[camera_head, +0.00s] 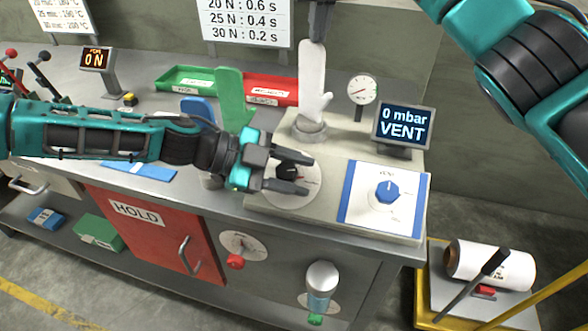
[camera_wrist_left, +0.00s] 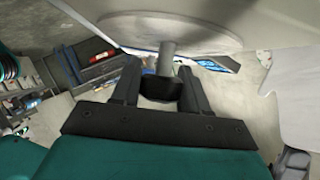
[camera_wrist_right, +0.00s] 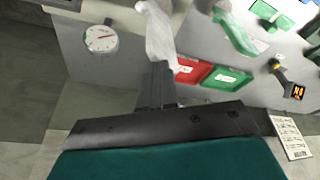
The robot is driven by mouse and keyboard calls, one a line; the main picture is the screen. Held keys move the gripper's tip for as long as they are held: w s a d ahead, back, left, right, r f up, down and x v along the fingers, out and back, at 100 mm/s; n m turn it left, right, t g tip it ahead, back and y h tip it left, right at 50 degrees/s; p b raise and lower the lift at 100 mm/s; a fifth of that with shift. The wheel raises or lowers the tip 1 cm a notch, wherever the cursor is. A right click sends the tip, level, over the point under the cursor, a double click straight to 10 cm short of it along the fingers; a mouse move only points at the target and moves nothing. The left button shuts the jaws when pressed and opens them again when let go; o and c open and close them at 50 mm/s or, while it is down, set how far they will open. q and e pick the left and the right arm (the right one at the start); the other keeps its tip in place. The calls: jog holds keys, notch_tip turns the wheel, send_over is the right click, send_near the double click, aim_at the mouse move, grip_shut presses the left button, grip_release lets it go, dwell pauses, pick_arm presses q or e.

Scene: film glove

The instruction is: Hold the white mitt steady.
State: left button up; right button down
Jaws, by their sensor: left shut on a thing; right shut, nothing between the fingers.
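My left gripper (camera_head: 302,174) is shut on a black knob (camera_head: 289,170) on a round dial plate (camera_head: 295,198). The left wrist view shows the knob (camera_wrist_left: 160,88) between the fingers.
A blue knob (camera_head: 387,191) and a display (camera_head: 402,126) reading 0 mbar VENT sit at the right. A gauge (camera_head: 362,90) stands behind. A green mitt shape (camera_head: 232,90), green tray (camera_head: 185,79) and red tray (camera_head: 271,91) are left of the mitt.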

aim_at(284, 172)
pick_arm(q)
jog(key=shift+s+d+f+g, duration=0.15)
jog(key=shift+s+g, duration=0.1)
jog(key=shift+g, duration=0.15)
jog(key=o, duration=1)
jog(key=shift+w, duration=0.1)
jog(key=shift+c, duration=0.2)
jog(key=shift+w+a+r, duration=0.1)
jog(key=shift+a+r, duration=0.1)
jog(key=shift+a, duration=0.1)
jog(key=v, duration=0.4)
jog(key=shift+a+r, duration=0.15)
jog(key=a, duration=1.2)
jog(key=shift+s, duration=0.35)
